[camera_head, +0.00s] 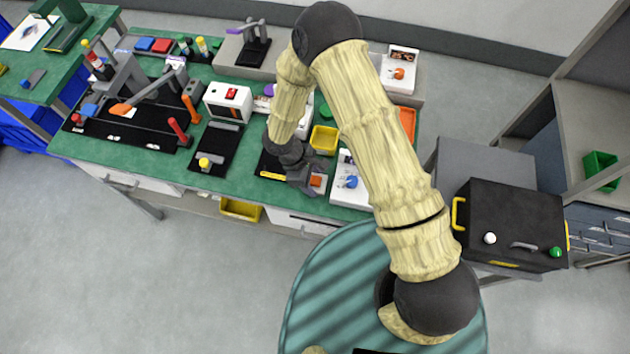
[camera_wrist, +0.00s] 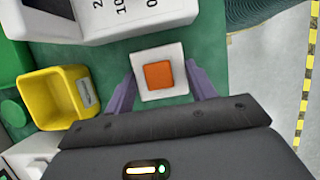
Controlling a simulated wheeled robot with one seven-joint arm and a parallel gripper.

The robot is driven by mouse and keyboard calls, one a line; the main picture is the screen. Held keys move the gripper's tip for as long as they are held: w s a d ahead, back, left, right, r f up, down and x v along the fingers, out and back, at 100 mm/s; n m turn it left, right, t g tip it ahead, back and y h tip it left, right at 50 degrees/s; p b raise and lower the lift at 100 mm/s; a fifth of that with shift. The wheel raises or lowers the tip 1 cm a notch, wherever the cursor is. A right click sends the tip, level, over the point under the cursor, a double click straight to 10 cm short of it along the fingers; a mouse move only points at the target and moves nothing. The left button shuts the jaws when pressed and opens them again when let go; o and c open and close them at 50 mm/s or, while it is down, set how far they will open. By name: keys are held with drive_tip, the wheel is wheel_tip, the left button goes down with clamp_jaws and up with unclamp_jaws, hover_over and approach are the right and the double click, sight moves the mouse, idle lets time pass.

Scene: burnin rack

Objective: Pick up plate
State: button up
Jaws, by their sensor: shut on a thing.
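The plate (camera_wrist: 159,75), a small white square with an orange square in its middle, sits between the two purple fingers of my gripper (camera_wrist: 161,82) in the wrist view. The fingers are shut on its left and right sides. In the head view, the plate (camera_head: 317,181) shows at the tip of my gripper (camera_head: 311,181), near the front edge of the green bench. I cannot tell whether the plate rests on the bench top or is held slightly above it.
A yellow bin (camera_wrist: 52,98) stands left of the plate in the wrist view. A white device with a blue knob (camera_head: 350,181) stands close to its right in the head view. Several other devices crowd the bench (camera_head: 235,187). A black box (camera_head: 512,222) stands at right.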

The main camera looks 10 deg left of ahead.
wheel_tip(320, 180, up, 10)
drive_tip(key=shift+b, duration=0.8)
idle(0.4)
